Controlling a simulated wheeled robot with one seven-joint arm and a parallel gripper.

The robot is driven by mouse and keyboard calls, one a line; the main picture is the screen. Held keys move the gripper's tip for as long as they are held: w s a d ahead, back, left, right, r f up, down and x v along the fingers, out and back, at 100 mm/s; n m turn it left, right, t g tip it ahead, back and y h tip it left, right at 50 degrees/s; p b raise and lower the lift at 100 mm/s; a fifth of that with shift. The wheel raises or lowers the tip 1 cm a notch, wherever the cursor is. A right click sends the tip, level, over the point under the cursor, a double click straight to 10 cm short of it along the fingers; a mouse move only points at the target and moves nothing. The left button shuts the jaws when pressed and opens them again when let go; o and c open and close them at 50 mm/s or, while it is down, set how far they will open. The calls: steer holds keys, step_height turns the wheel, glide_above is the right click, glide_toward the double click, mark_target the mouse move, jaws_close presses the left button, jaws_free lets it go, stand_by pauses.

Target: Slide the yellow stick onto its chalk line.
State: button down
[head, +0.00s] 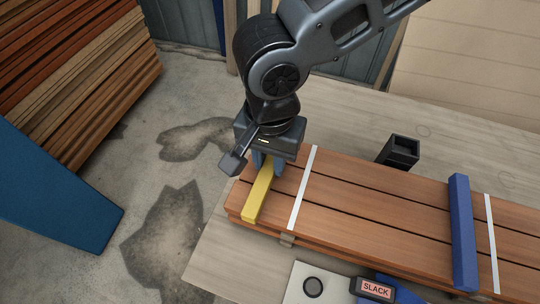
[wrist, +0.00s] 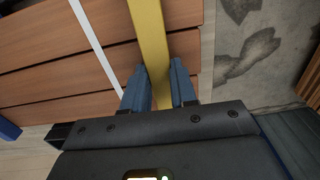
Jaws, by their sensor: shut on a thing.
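The yellow stick (head: 257,199) lies across the left end of the stacked brown boards (head: 340,205). A white chalk line (head: 303,187) runs across the boards just to its right, with a narrow strip of bare wood between. In the wrist view the yellow stick (wrist: 149,35) runs between the fingers, and the chalk line (wrist: 97,42) is to its left, apart from it. My gripper (head: 266,166) is shut on the far part of the stick; it also shows in the wrist view (wrist: 160,85). The stick's far end is hidden under my gripper in the head view.
A blue stick (head: 463,235) lies left of a second chalk line (head: 492,240). A black open holder (head: 399,152) stands behind the boards. A device labelled SLACK (head: 374,289) and a pale plate (head: 300,284) are in front. Stacked timber (head: 80,70) is at left.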

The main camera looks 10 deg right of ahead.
mark_target(304, 181)
steer(key=shift+s+d+p, duration=0.3)
steer(key=shift+s+d, duration=0.3)
steer(key=shift+d, duration=0.3)
steer(key=shift+s+d+p, duration=0.25)
steer(key=shift+s+d, duration=0.4)
steer(key=shift+d, duration=0.3)
steer(key=shift+s+d+p, duration=0.3)
steer(key=shift+s+d, duration=0.3)
steer(key=shift+d, duration=0.3)
steer(key=c, duration=0.8)
jaws_free()
step_height(304, 181, up, 12)
